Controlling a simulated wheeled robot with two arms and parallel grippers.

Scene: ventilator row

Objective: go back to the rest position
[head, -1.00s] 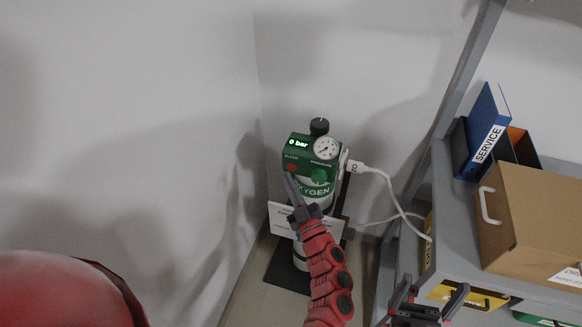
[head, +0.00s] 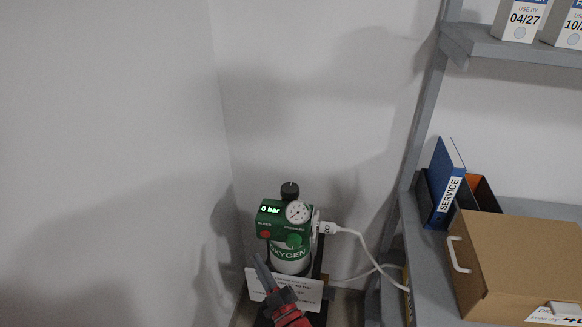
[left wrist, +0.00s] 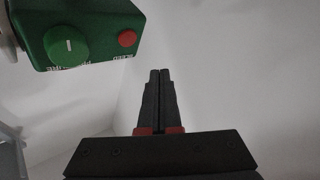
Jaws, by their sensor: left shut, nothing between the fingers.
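My left gripper (head: 262,268) is low in the head view, in front of the lower part of the oxygen unit and its white notice card (head: 312,292). In the left wrist view its fingers (left wrist: 160,75) are together with nothing between them. The green oxygen unit (head: 270,220) has a lit display reading 0 bar, a red button (head: 265,234), a green knob (head: 294,240), a gauge (head: 298,212) and a black top knob (head: 290,191). In the left wrist view the green box (left wrist: 95,25) is at upper left, apart from the fingers. My right gripper is out of view.
A grey shelf unit (head: 425,270) stands at right, with a blue SERVICE binder (head: 446,185) and a cardboard box (head: 520,265). White boxes (head: 519,18) stand on the upper shelf. A white cable (head: 362,243) runs from the oxygen unit toward the shelf. Bare walls fill the left.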

